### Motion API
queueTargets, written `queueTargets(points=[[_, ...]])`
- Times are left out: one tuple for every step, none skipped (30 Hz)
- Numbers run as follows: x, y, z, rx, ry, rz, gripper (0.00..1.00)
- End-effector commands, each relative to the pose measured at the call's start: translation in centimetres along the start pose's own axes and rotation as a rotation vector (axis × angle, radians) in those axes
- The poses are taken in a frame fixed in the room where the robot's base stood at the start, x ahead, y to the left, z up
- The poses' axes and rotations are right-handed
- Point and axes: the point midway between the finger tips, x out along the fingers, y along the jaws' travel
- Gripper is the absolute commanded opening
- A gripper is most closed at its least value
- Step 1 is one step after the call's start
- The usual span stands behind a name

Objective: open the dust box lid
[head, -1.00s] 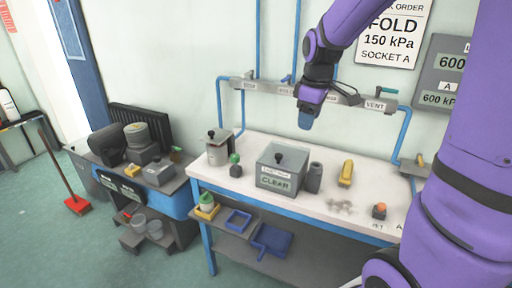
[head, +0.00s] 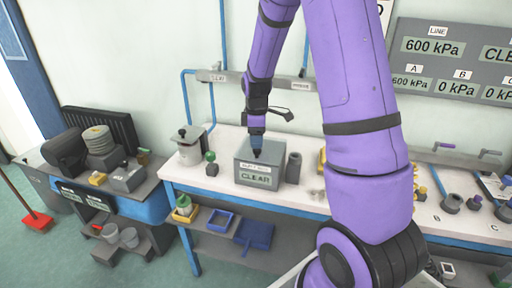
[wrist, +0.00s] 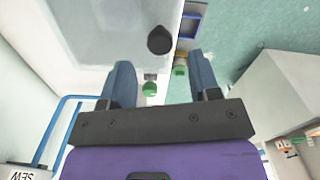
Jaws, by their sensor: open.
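The dust box (head: 243,173) is a grey box on the white bench, with a small label and a "CLEAR" sign on its front. Its lid (head: 272,152) is on and looks closed. A dark round knob stands on the lid; my gripper partly hides it in the head view. In the wrist view the knob (wrist: 159,40) lies just beyond the fingertips, roughly between their lines, with the pale lid (wrist: 105,30) around it. My gripper (wrist: 161,72) is open and empty. In the head view, my gripper (head: 257,146) points down right over the lid; contact with the knob cannot be told.
A dark cylinder (head: 293,168) stands close to the box's right. A lidded grey canister (head: 187,148) and a green-topped piece (head: 210,160) stand to its left. Blue trays (head: 221,221) sit on a lower shelf.

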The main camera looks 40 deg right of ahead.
Motion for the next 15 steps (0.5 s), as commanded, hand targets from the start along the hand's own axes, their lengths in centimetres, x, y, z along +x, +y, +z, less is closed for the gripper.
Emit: queueTargets(points=[[0.9,-0.1,0.0,0.0,-0.001,-0.003,0.56],[1.4,-0.1,0.0,0.001,-0.002,-0.004,0.56],[1.9,-0.1,0.0,0.001,-0.001,-0.002,0.56],[2.2,0.0,0.0,0.001,-0.001,-0.001,0.56],[2.6,0.0,0.0,0.001,-0.001,-0.002,0.56],[3.0,0.0,0.0,0.001,-0.001,-0.002,0.56],[3.2,0.0,0.0,0.001,0.0,-0.001,0.56],[3.4,0.0,0.0,0.001,0.0,0.0,0.56],[3.6,0.0,0.0,0.001,0.0,0.0,0.56],[3.7,0.0,0.0,0.001,0.0,0.0,0.56],[3.8,0.0,0.0,0.001,0.0,0.0,0.56],[3.9,0.0,0.0,0.001,0.0,0.0,0.56],[4.0,0.0,0.0,0.001,0.0,0.001,0.56],[4.0,0.0,0.0,0.001,0.0,0.001,0.56],[4.0,0.0,0.0,0.001,0.0,0.001,0.56]])
